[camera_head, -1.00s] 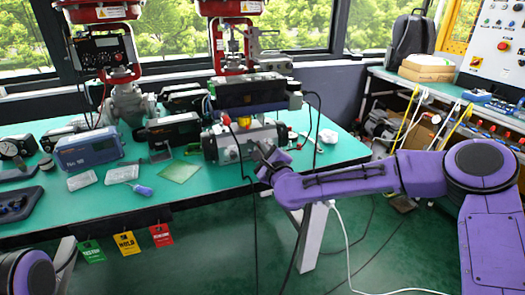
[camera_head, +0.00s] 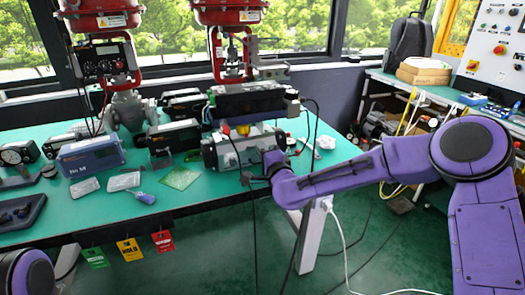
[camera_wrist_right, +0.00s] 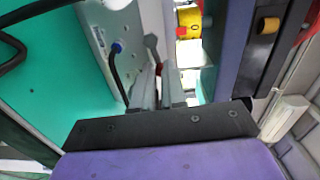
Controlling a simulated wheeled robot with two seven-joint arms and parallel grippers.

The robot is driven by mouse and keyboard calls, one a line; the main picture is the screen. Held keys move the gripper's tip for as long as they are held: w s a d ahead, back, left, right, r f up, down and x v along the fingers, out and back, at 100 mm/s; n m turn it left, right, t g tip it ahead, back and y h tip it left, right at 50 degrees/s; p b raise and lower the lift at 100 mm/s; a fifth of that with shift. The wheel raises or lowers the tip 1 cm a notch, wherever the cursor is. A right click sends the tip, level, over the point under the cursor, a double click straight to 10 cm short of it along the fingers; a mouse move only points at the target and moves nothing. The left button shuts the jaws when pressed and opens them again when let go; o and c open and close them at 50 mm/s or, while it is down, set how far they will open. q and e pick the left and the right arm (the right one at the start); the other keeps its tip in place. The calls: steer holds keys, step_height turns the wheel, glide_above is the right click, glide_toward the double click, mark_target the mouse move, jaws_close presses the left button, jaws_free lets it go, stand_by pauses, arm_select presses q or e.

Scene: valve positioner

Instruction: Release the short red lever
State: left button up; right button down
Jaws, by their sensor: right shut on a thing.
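My right gripper (camera_head: 247,178) is at the front of the grey valve actuator (camera_head: 222,152), just below its lower edge. In the right wrist view its two grey fingers (camera_wrist_right: 158,88) are close together, with a slim grey lever-like part (camera_wrist_right: 151,45) with a rounded head between them. The short red lever cannot be clearly made out; a small red piece (camera_head: 226,129) shows on top of the actuator. The yellow indicator (camera_head: 243,130) stands beside it and shows in the wrist view (camera_wrist_right: 188,17). My left gripper is out of view.
A black positioner box (camera_head: 247,100) sits above the actuator. Black cables hang before and beside it.

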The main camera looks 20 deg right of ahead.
steer(key=shift+a+r+n+p, duration=0.1)
steer(key=shift+r+n+p, duration=0.2)
steer(key=shift+n, duration=0.6)
steer(key=shift+a+r+n+p, duration=0.1)
steer(key=shift+r+n+p, duration=0.15)
steer(key=shift+n, duration=0.65)
steer(key=c, duration=1.2)
jaws_free()
steer(key=s, duration=1)
steer(key=shift+s+d+b, duration=0.2)
steer(key=shift+s+b, duration=0.1)
steer(key=shift+b, duration=0.1)
steer(key=shift+n, duration=0.3)
